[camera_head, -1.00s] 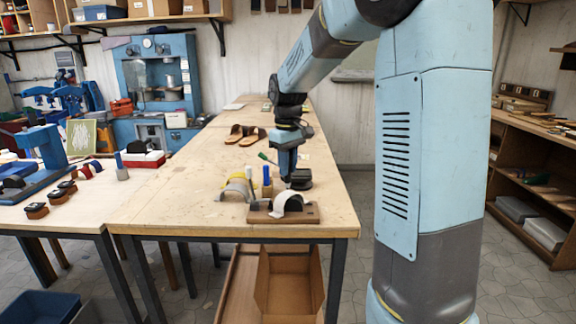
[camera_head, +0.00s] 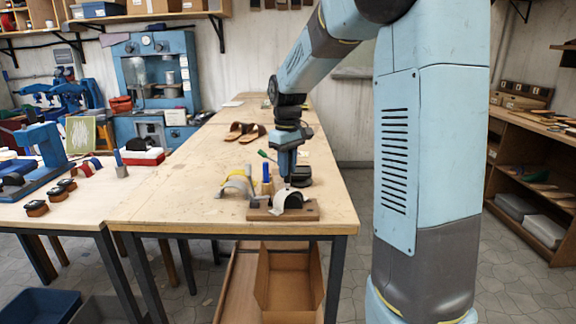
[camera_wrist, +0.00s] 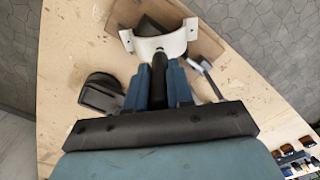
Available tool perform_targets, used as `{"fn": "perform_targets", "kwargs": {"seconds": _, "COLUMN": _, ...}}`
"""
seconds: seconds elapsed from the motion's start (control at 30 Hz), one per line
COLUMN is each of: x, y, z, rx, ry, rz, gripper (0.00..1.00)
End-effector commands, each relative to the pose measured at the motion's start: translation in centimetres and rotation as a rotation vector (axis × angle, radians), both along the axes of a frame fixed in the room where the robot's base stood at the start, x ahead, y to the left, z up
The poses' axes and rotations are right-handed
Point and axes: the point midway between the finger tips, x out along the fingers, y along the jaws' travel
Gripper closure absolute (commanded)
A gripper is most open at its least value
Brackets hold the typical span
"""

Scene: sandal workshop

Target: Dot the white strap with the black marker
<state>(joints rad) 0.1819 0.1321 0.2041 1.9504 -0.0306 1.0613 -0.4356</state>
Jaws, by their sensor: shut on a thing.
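The white strap (camera_head: 291,194) arches over a dark form on a wooden block (camera_head: 310,211) near the front edge of the long table. In the wrist view the strap (camera_wrist: 172,43) lies just beyond my jaws, with small dark spots near its ends. My gripper (camera_head: 287,170) points down above the strap. It is shut on the black marker (camera_wrist: 159,67), whose far end reaches the strap's near edge in the wrist view. Whether the tip touches the strap I cannot tell.
Left of the block are an arched piece with a yellow band (camera_head: 238,180) and an upright blue marker (camera_head: 266,187). A black object (camera_wrist: 101,94) stands close beside my gripper. Brown sandals (camera_head: 245,132) lie farther back. The table's middle is mostly clear.

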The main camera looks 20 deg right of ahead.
Motion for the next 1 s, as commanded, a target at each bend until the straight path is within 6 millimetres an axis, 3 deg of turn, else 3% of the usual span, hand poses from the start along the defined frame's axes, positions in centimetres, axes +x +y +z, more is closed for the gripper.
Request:
{"fn": "perform_targets", "kwargs": {"seconds": 0.27, "x": 0.0, "y": 0.0, "z": 0.5, "rx": 0.0, "ry": 0.0, "rz": 0.001, "gripper": 0.96}}
{"fn": "perform_targets", "kwargs": {"seconds": 1.0, "x": 0.0, "y": 0.1, "z": 6.4, "rx": 0.0, "ry": 0.0, "rz": 0.001, "gripper": 0.96}}
